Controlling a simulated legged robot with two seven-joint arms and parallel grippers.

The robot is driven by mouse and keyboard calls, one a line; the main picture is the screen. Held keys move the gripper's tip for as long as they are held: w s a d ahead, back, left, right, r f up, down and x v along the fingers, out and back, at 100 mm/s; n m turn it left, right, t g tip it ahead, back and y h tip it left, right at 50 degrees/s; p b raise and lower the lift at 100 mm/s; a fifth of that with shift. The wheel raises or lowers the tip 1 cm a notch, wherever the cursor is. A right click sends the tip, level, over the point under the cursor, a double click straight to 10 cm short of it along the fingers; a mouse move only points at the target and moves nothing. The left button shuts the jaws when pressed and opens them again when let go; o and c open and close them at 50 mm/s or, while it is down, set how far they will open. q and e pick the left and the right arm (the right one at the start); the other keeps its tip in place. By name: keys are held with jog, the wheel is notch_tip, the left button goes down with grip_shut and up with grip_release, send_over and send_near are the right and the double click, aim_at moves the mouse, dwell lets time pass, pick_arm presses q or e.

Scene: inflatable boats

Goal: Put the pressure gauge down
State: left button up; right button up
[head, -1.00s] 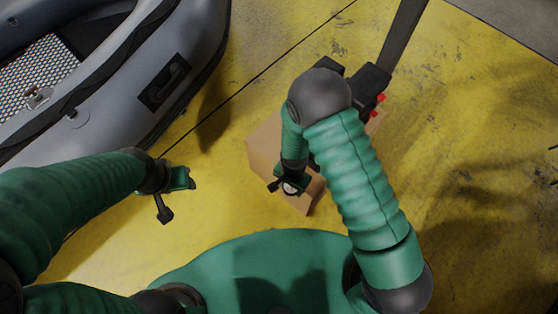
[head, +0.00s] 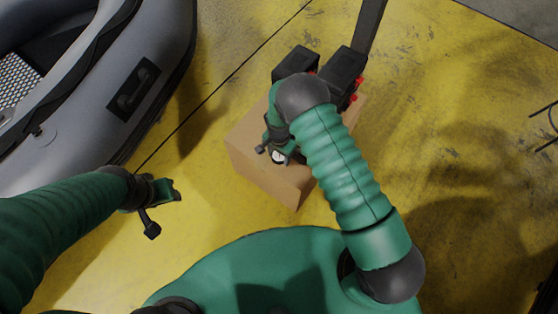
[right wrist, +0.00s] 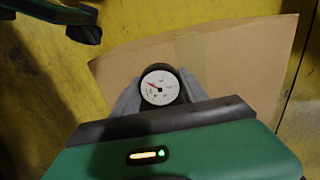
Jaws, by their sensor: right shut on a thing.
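The pressure gauge (head: 279,157) has a round white face with a dark rim. My right gripper (head: 277,153) is shut on it, above the cardboard box (head: 255,172). In the right wrist view the gauge (right wrist: 159,86) sits between the grey fingers, dial facing the camera with a red needle, and the box top (right wrist: 240,60) lies behind it. I cannot tell whether the gauge touches the box. My left gripper (head: 165,205) is at the left, over the yellow floor, away from the box, and appears empty with its fingers apart.
A grey inflatable boat (head: 150,100) lies at the upper left. Black items with red parts (head: 345,72) stand at the far side of the box. The yellow floor (head: 430,110) is open to the right, with dark cables at the right edge.

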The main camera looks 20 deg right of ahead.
aim_at(279, 156)
notch_tip(279, 156, down, 3)
jog(key=shift+r+b, duration=0.1)
jog(key=shift+b, duration=0.2)
jog(key=shift+s+r, duration=0.1)
grip_shut()
pick_arm(q)
jog(key=shift+x, duration=0.8)
pick_arm(e)
jog(key=o, duration=1.4)
grip_release()
pick_arm(q)
jog(key=shift+s, duration=0.2)
pick_arm(e)
jog(key=shift+o, duration=0.2)
